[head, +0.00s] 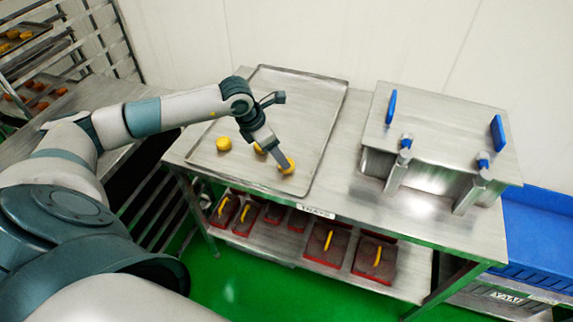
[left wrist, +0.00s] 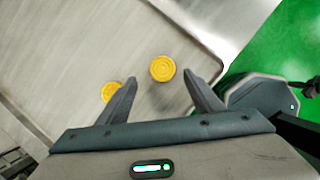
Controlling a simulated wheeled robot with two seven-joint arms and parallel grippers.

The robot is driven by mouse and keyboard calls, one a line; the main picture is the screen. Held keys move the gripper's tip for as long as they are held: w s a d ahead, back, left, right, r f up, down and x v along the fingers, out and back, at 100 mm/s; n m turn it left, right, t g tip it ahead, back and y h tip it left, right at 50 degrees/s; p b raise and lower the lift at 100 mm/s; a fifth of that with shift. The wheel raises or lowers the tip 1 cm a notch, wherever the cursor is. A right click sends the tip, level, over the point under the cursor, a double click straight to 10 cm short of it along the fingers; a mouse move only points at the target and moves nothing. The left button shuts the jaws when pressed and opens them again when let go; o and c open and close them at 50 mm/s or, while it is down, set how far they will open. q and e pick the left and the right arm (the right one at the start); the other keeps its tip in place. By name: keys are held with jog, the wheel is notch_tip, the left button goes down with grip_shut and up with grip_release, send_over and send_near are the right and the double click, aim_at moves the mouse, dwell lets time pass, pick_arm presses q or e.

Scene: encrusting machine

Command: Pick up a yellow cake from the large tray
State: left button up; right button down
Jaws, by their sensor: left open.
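The large tray (head: 317,105) is a flat metal tray on the left part of the steel table. Several round yellow cakes lie near its front edge: a left cake (head: 223,144), a middle cake (head: 259,149), partly hidden by my gripper, and a right cake (head: 286,165). My left gripper (head: 283,162) is over the right cake. In the left wrist view, my left gripper (left wrist: 163,88) is open, with one yellow cake (left wrist: 162,68) between and slightly beyond the fingertips. Another cake (left wrist: 111,91) is beside the left finger, partly covered. My right gripper is not in view.
A steel box with blue handles (head: 435,140) stands on the right of the table (head: 350,215). A rack with trays (head: 40,60) is at far left, and blue crates (head: 540,245) are at right.

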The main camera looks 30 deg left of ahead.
pick_arm(q)
jog(key=shift+w+d+f+p, duration=0.2)
jog(key=shift+f+p, duration=0.1)
jog(key=shift+p, duration=0.15)
jog(key=p+x, duration=0.2)
jog(key=x, duration=0.1)
jog(key=shift+d+f, duration=0.2)
jog(key=shift+f, duration=0.15)
jog(key=shift+w+f, duration=0.1)
jog(key=shift+f, duration=0.25)
jog(key=shift+c, duration=0.7)
jog(key=c, duration=1)
